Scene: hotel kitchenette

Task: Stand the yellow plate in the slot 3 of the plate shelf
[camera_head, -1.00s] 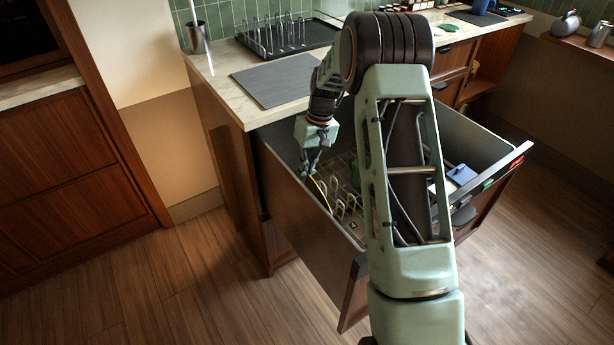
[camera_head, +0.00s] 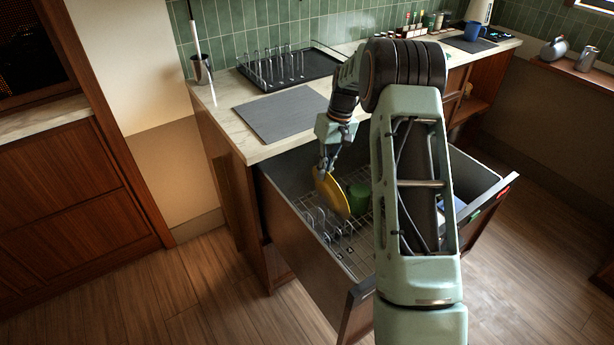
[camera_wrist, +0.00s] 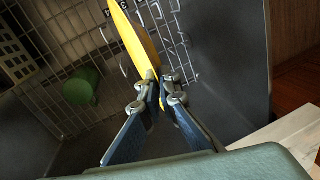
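The yellow plate (camera_head: 332,193) is held up on edge, tilted, inside the open drawer in the head view. My gripper (camera_head: 326,164) is shut on its upper rim. In the wrist view the yellow plate (camera_wrist: 137,38) runs up from between the fingertips of my gripper (camera_wrist: 158,88). A plate shelf with wire dividers (camera_head: 318,224) stands in the drawer, below and to the left of the plate. In the wrist view the wire dividers (camera_wrist: 172,40) are just right of the plate. Number labels show near the top edge, partly cut off.
A green cylindrical thing (camera_head: 359,197) stands on the drawer's wire rack beside the plate; it also shows in the wrist view (camera_wrist: 82,87). The drawer's side wall (camera_head: 305,222) is close. On the counter are a grey mat (camera_head: 281,112) and a black rack (camera_head: 285,68).

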